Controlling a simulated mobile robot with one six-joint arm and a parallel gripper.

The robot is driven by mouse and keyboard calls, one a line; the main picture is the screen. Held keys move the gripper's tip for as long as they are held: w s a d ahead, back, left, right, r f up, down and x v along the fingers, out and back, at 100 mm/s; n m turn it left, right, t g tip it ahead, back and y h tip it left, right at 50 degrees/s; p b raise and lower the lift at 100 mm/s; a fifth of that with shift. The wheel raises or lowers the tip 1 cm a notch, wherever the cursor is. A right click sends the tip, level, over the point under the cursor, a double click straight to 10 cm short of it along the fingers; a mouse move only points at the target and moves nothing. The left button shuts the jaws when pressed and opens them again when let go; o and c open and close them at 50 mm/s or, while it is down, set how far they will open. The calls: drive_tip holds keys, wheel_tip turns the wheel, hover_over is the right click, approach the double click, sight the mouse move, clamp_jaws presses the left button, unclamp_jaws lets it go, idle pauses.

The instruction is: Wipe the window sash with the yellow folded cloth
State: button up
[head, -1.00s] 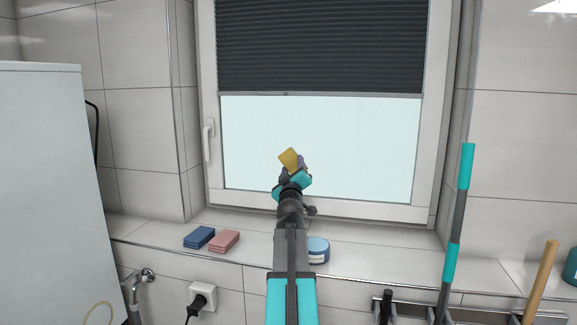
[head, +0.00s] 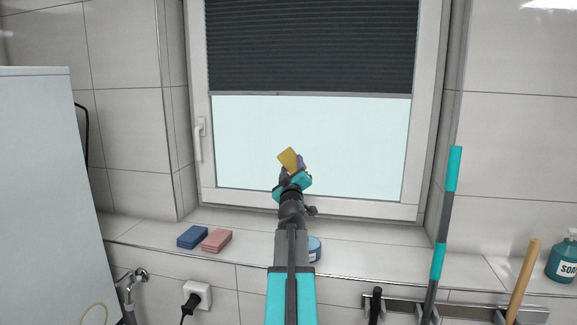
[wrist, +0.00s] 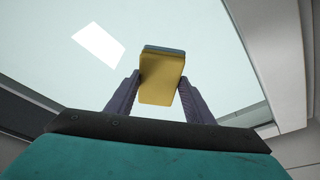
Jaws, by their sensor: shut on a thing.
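The yellow folded cloth (head: 287,157) is held up in front of the window pane. It also shows in the wrist view (wrist: 161,80), with a grey-blue strip along its far edge. My gripper (head: 291,170) is shut on it, one finger on each side; the fingers also show in the wrist view (wrist: 158,98). The window sash (head: 424,130) is a white frame around a pale pane (head: 350,140). A dark pleated blind (head: 310,45) covers its upper part. I cannot tell whether the cloth touches the window.
On the tiled sill lie a blue folded cloth (head: 192,236) and a pink folded cloth (head: 217,240). A blue round tin (head: 315,249) is partly behind my arm. A window handle (head: 198,140) is at left. A turquoise-and-grey pole (head: 442,220), wooden handle (head: 525,280) and soap bottle (head: 564,262) stand right.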

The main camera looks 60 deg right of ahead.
drive_tip(key=shift+s+d+p, duration=0.25)
drive_tip(key=shift+s+p, duration=0.4)
drive_tip(key=shift+s+d+p, duration=0.2)
drive_tip(key=shift+s+p, duration=0.4)
drive_tip(key=shift+s, duration=0.1)
drive_tip(key=shift+s+d+p, duration=0.25)
drive_tip(key=shift+s+p, duration=0.5)
drive_tip(key=shift+s, duration=0.05)
drive_tip(key=shift+s+d+p, duration=0.25)
drive_tip(key=shift+s+p, duration=0.5)
drive_tip(key=shift+s+d, duration=0.25)
drive_tip(key=shift+s, duration=0.6)
drive_tip(key=shift+s+d, duration=0.25)
drive_tip(key=shift+s, duration=0.6)
